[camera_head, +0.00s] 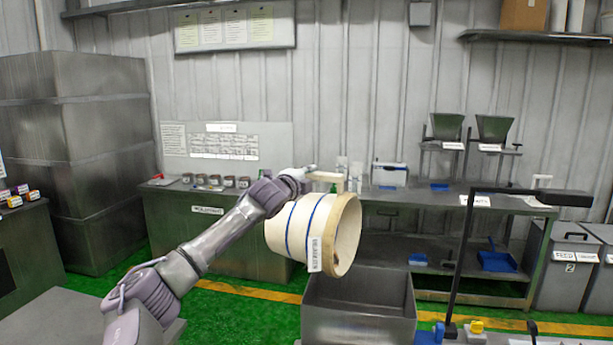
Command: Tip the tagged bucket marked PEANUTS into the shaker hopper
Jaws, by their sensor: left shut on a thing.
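The white bucket (300,228) with blue bands and a tan rim is tilted on its side in the air. Its mouth faces right and slightly down. A white tag (315,254) on its side has sideways lettering that looks like PEANUTS. My left gripper (312,182) is shut at the upper side of the bucket and holds it; the fingertips are partly hidden. A grey open-topped metal box (357,325), apparently the shaker hopper, stands below and slightly right of the bucket. No stream of contents is visible. My right gripper is out of view.
A black post with a horizontal arm (530,198) rises right of the hopper. Blue and yellow parts (476,327) sit near its foot. A metal bench (430,197) with two funnels stands behind, and grey lidded bins (566,270) stand at right. Green floor shows between.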

